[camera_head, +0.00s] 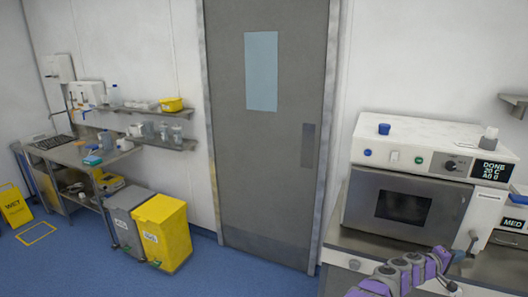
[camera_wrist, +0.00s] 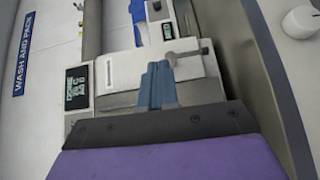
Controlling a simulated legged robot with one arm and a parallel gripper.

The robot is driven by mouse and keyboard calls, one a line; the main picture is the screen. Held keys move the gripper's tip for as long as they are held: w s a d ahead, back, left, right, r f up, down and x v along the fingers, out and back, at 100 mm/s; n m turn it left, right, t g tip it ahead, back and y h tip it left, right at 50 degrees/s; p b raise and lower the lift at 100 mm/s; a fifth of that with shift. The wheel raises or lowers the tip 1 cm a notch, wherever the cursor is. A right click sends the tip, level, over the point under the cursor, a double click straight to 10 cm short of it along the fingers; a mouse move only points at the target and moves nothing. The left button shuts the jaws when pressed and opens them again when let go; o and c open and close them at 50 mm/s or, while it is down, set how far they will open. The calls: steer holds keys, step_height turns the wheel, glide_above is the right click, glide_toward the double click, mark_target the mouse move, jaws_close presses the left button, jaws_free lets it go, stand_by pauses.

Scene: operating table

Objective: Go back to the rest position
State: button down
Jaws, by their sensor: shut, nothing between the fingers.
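My gripper (camera_wrist: 157,84) shows in the wrist view as two blue-grey fingers pressed together, shut with nothing between them. Its dark mounting plate and purple wrist fill the lower part of that view. In the head view my purple arm reaches in at the lower right, in front of a white and grey steriliser-like machine (camera_head: 405,200). The machine's door is shut, and its display reads "DONE". In the wrist view, the fingers appear in front of a white device with a display (camera_wrist: 80,87); I cannot tell the gap between them.
A blue cap-like item (camera_head: 384,129) and a small pale container (camera_head: 489,138) stand on the machine. A grey door (camera_head: 265,190) is at the centre. Grey (camera_head: 125,225) and yellow (camera_head: 163,235) bins stand beside a metal bench (camera_head: 75,153). Blue floor (camera_head: 225,275) is open in front.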

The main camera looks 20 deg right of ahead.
steer(key=w+a+f+m+y, duration=0.1)
steer(key=w+a+f+y, duration=0.25)
steer(key=a, duration=0.35)
steer(key=w+a+f+m+t+y, duration=0.1)
steer(key=w+a+f+y, duration=0.1)
steer(key=w+a+f, duration=0.4)
steer(key=w+a+f+m+y, duration=0.1)
steer(key=w+a+f+y, duration=0.25)
steer(key=a, duration=0.45)
steer(key=w+a+r+n+t+y, duration=0.15)
steer(key=a+r, duration=0.25)
steer(key=a, duration=0.5)
steer(key=w+a+r+y, duration=0.15)
steer(key=a+r, duration=0.25)
steer(key=a, duration=0.5)
steer(key=w+a+r+t+y, duration=0.1)
steer(key=a+r+y, duration=0.25)
steer(key=a, duration=0.65)
steer(key=s+a+r+n+g+y, duration=0.2)
steer(key=s+a+r+n, duration=0.1)
steer(key=s+a+r, duration=1.1)
steer(key=s+a+g, duration=0.1)
steer(key=s+a, duration=0.2)
steer(key=s, duration=1.2)
steer(key=s+a+g, duration=0.1)
steer(key=s+a, duration=0.3)
steer(key=s, duration=1.2)
steer(key=shift+m+g, duration=0.35)
steer(key=shift+m, duration=0.1)
steer(key=shift+d, duration=0.15)
